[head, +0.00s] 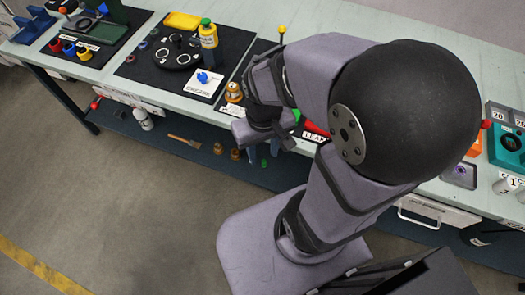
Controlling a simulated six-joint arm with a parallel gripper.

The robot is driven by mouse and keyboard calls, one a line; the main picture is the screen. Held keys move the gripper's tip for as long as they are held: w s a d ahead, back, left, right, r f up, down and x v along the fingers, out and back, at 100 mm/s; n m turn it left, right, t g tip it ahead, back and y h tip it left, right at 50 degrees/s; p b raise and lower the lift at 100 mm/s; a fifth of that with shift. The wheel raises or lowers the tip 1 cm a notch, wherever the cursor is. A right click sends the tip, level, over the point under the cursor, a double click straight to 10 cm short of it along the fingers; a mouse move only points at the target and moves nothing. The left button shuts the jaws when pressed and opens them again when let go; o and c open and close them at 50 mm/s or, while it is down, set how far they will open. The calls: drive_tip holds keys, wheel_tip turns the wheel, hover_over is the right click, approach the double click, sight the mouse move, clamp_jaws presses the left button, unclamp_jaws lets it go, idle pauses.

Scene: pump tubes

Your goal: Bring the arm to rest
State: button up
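My arm rises from its base at the lower middle of the head view and bends at a large dark joint on the right. Its forearm reaches left over the workbench (205,107). My gripper (262,140) hangs near the bench's front edge, to the right of an amber bottle (233,92). The wrist and arm links partly cover the fingers, so I cannot tell whether they are open or shut, or whether anything is between them.
A black mat holds a yellow bottle (208,34), a round dark fixture (176,51) and a white card with a blue knob (203,77). A red piece (312,126) lies beside the wrist. A teal device (508,150) stands at right. Floor (120,220) at left is clear.

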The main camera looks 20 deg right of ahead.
drive_tip(key=shift+s+a, duration=0.2)
wheel_tip(320, 180, up, 8)
drive_tip(key=p, duration=0.8)
idle(1.8)
